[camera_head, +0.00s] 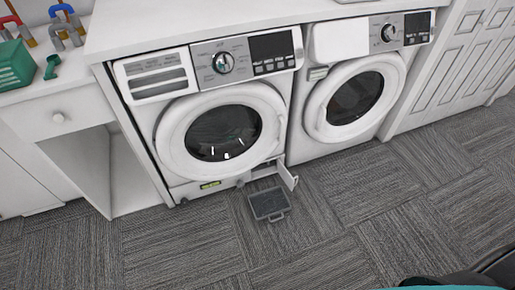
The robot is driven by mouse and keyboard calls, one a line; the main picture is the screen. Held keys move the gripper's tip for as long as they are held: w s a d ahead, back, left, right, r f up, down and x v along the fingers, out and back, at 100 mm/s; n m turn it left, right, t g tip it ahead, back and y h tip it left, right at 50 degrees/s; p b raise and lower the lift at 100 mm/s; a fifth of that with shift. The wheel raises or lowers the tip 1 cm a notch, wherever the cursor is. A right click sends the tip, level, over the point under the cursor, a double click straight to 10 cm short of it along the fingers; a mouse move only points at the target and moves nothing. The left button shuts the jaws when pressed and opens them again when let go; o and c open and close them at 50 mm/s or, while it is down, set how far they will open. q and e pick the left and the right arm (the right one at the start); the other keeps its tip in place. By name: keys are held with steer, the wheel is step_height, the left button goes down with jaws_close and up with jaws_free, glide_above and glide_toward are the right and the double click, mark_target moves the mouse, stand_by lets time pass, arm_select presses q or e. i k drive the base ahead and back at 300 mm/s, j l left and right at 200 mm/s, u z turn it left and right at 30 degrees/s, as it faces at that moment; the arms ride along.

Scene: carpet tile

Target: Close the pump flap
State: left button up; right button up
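The pump flap (288,175) is a small white panel at the bottom right corner of the left washing machine (177,172). It stands open, swung outward from the front. The pump opening (262,171) beside it is partly visible low on the machine. A dark grey tray-like piece with a handle (268,204) lies on the carpet just in front of the opening, close to the flap. Neither of my grippers can be made out in the head view.
A second white machine (360,140) stands to the right, its round door shut. Dark and teal parts, probably mine, show at bottom right.

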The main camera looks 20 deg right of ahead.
mark_target(289, 180)
steer(key=k+l+z, duration=0.15)
steer(key=k, duration=0.35)
steer(key=k+l+z, duration=0.15)
steer(key=k, duration=0.3)
steer(key=i+l+u, duration=0.25)
steer(key=i+l, duration=0.25)
steer(key=i+l+u, duration=0.3)
steer(key=i+l, duration=0.15)
steer(key=l, duration=0.2)
steer(key=i+l+u, duration=0.15)
steer(key=l, duration=0.2)
steer(key=i+l+u, duration=0.1)
steer(key=i+l, duration=0.15)
steer(key=i+l+u, duration=0.15)
steer(key=l, duration=0.35)
steer(key=i+l+u, duration=0.15)
steer(key=l, duration=0.25)
steer(key=l+u, duration=0.15)
steer(key=l, duration=0.25)
steer(key=k+l+u, duration=0.15)
steer(key=l, duration=0.25)
steer(key=k+l+u, duration=0.15)
steer(key=l, duration=0.25)
steer(key=k+l+u, duration=0.15)
steer(key=l, duration=0.25)
steer(key=k+l+u, duration=0.15)
steer(key=l, duration=0.25)
steer(key=k+l+u, duration=0.15)
steer(key=l, duration=0.2)
